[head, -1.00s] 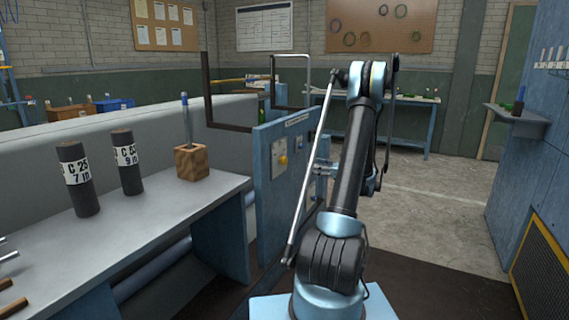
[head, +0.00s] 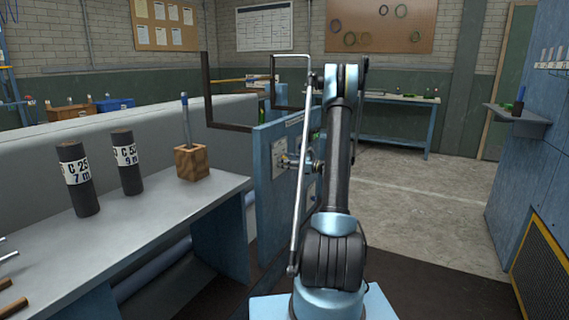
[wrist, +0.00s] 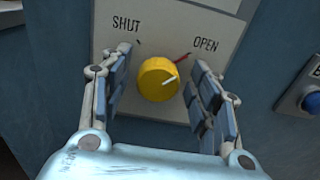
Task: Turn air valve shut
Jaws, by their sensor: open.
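The air valve is a round yellow knob (wrist: 158,80) on a pale plate (wrist: 172,30) marked SHUT at upper left and OPEN at upper right. In the wrist view my gripper (wrist: 160,72) is open, with one finger on each side of the knob and gaps between. In the head view my gripper (head: 289,161) is at the blue panel (head: 264,205) and hides the knob.
A blue button (wrist: 312,102) sits on another plate to the right. A bench (head: 120,230) at left holds two dark labelled cylinders (head: 78,180) and a wooden block (head: 191,162). Open floor (head: 430,210) lies to the right.

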